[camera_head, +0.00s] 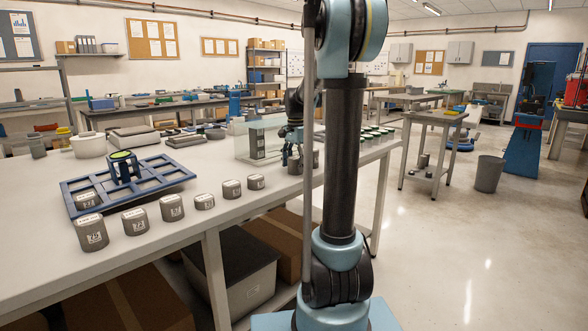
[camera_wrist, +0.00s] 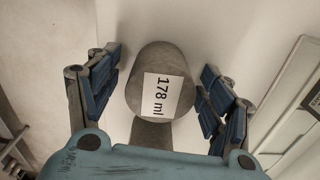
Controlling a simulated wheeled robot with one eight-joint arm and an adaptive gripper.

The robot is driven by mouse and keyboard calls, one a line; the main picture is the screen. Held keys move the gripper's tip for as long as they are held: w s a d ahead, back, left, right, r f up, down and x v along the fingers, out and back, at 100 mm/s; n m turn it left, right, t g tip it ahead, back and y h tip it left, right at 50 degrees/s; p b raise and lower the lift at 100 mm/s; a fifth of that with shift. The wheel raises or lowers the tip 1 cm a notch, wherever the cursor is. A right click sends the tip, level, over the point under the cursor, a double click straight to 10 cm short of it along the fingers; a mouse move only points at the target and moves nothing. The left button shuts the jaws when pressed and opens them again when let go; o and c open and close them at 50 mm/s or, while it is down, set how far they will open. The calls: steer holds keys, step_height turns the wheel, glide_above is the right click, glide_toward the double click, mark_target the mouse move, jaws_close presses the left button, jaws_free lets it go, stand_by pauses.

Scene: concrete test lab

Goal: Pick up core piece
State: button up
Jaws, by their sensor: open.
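In the wrist view, a grey rounded core piece (camera_wrist: 146,84) with a white "178 ml" label lies between the two blue-padded fingers of my gripper (camera_wrist: 160,66). The fingers are open, with a visible gap on the left side; the right finger is close to the piece. In the head view my gripper (camera_head: 292,156) is at the table, beside the clear-walled box, partly hidden by my own arm. A grey piece (camera_head: 295,166) shows just below it. Several similar labelled grey pieces stand in a row along the near table edge, including a large one (camera_head: 91,235).
A blue divided tray (camera_head: 165,185) holds a blue stand with a green top (camera_head: 124,166). A clear-walled box (camera_head: 243,143) stands left of my gripper. Several green-topped pieces (camera_head: 373,134) stand to the right. The white table (camera_head: 165,265) has free room at its near left.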

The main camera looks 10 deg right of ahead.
mark_target(295, 157)
steer(key=c, duration=1.5)
step_height(295, 157, up, 9)
steer(key=shift+r, duration=0.3)
steer(key=shift+r+m, duration=0.3)
steer(key=shift+m, duration=0.3)
steer(key=shift+a, duration=0.1)
